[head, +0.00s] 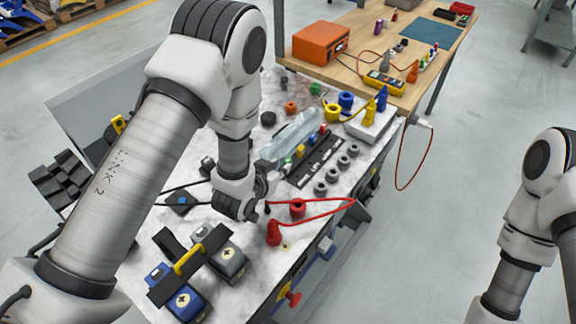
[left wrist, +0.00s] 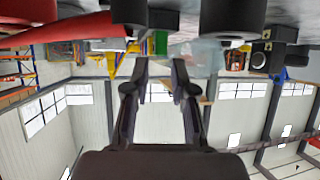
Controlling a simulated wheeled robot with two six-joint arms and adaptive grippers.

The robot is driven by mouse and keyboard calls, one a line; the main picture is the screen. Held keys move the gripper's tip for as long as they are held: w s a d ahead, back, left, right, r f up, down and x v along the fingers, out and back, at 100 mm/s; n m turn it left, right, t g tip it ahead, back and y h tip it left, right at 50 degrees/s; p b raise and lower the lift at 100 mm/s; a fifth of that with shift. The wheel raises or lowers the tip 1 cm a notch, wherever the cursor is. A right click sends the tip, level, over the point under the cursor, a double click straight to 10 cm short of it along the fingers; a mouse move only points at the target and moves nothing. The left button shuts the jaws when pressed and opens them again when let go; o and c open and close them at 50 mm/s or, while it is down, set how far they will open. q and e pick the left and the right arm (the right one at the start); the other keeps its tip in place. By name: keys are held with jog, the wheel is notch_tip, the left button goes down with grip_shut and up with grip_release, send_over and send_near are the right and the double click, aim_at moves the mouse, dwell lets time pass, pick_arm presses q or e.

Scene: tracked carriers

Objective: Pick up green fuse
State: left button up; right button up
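A black rack (head: 318,160) on the marble-look table holds several small coloured fuses. The green fuse (head: 289,163) shows as a small green spot at the rack's near left end, partly hidden by my left arm and gripper. My left gripper (head: 270,180) is just left of the rack, low over the table. In the left wrist view the picture is upside down, and my left gripper (left wrist: 162,75) has its fingers apart with nothing between them. A green piece (left wrist: 160,42) appears just beyond the fingertips. My right gripper is out of view; only its arm shows.
A clear plastic bag (head: 292,132) lies beside the rack's back left side. Grey rings (head: 332,176) line its right side. A black-and-yellow-handled carrier (head: 190,258) stands at the front.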

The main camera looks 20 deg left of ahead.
aim_at(285, 163)
pick_arm(q)
jog(key=x, duration=0.4)
jog(key=shift+w+f+p, duration=0.1)
jog(key=shift+w+p, duration=0.1)
jog(key=shift+p, duration=0.2)
jog(key=shift+s, duration=0.1)
grip_shut()
